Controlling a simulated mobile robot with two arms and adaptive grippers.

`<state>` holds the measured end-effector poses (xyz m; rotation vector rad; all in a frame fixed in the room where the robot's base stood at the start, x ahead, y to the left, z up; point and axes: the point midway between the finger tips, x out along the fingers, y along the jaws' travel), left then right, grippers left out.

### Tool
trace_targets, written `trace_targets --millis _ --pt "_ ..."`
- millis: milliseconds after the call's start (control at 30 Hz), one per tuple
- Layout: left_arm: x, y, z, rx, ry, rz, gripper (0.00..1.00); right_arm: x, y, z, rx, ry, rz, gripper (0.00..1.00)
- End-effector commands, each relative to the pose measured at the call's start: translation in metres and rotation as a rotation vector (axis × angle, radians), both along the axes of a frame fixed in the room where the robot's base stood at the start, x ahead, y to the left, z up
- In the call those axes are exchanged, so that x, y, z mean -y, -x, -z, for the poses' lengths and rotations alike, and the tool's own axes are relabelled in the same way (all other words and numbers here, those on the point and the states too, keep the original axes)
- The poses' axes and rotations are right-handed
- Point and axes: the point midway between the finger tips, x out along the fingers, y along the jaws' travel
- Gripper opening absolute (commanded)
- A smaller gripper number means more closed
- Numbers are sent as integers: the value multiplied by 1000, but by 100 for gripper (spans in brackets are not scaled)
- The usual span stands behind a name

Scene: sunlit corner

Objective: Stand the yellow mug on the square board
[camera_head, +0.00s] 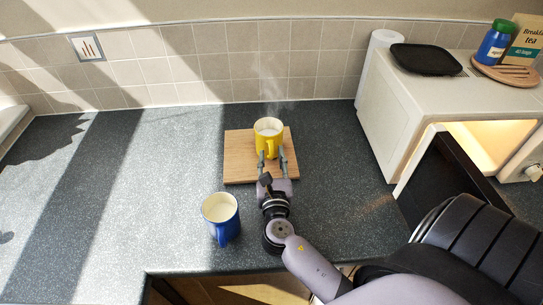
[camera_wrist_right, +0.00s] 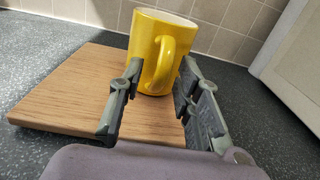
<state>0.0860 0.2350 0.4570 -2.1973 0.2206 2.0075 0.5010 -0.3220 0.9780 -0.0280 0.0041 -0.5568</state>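The yellow mug (camera_head: 265,141) stands upright on the square wooden board (camera_head: 237,166), toward its back right part. Its handle faces my right gripper (camera_head: 272,158), and pale liquid with faint steam shows inside. In the right wrist view, the mug (camera_wrist_right: 147,45) rests on the board (camera_wrist_right: 70,92). The fingers of my right gripper (camera_wrist_right: 160,85) are spread apart, one on each side of the handle, near the mug's front. They look open, with a clear gap between them. My left gripper is not in view.
A blue mug (camera_head: 221,214) with pale contents stands on the counter at the board's front left. A white microwave (camera_head: 385,119) with its door (camera_head: 448,175) open stands on the right, carrying a black tray (camera_head: 425,59) and a blue jar (camera_head: 493,45). The left counter is clear.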

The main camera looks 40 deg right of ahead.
Motion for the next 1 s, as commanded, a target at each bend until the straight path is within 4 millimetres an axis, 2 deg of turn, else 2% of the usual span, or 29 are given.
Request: trace_targets --millis 300,500,667,1000 --pt "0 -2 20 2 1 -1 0 -36 58 5 -2 -3 -1 31" --pt "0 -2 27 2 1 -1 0 -52 84 3 0 -1 0 31" --pt "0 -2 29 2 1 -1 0 -57 92 1 1 -2 1 31" --pt "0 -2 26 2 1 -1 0 -57 92 -2 2 -1 1 31"
